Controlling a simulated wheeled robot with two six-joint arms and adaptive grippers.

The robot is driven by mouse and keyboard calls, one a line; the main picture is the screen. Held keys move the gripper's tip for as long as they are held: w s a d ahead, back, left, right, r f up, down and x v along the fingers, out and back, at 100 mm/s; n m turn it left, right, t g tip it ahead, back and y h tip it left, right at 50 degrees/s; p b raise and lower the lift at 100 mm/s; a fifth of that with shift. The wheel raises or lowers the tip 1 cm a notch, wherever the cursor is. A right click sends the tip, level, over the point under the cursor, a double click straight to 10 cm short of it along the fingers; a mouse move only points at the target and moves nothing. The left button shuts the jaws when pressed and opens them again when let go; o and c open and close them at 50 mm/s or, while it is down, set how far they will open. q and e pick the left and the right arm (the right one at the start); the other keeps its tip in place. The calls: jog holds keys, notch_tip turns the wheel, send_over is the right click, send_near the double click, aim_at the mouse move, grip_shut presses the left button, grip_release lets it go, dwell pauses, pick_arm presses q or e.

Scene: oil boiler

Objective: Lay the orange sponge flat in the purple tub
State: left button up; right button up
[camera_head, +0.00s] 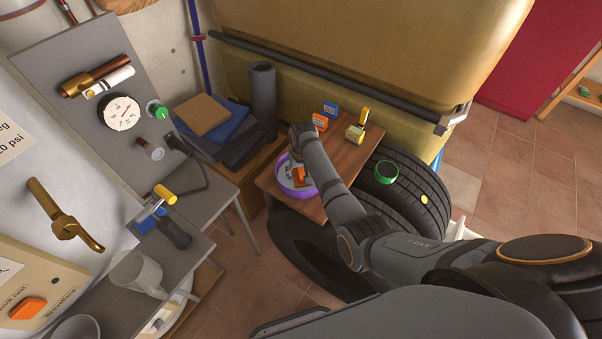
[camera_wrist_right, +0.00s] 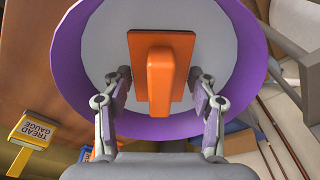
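The purple tub (camera_head: 285,187) stands on a small wooden table; its purple wall and pale inside show in the right wrist view (camera_wrist_right: 75,70). The orange sponge (camera_wrist_right: 161,75), a flat slab with a raised grip, is over or on the tub's floor; contact with the floor cannot be told. Part of it shows in the head view (camera_head: 298,174). My right gripper (camera_wrist_right: 160,85) is over the tub, with its fingers spread on either side of the sponge's grip and gaps to it. My left gripper is out of view.
The wooden table (camera_head: 345,157) also holds an orange box (camera_head: 320,121), a blue box (camera_head: 331,109) and a yellow tread gauge box (camera_wrist_right: 35,130). Black tires (camera_head: 425,185) lie beside it. A grey bench with a gauge panel (camera_head: 75,80) stands at left.

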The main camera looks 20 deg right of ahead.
aim_at(302, 173)
jog(key=o, duration=0.4)
jog(key=r, duration=0.4)
jog(key=s+r, duration=0.1)
jog(key=r, duration=0.7)
jog(key=shift+s, duration=0.25)
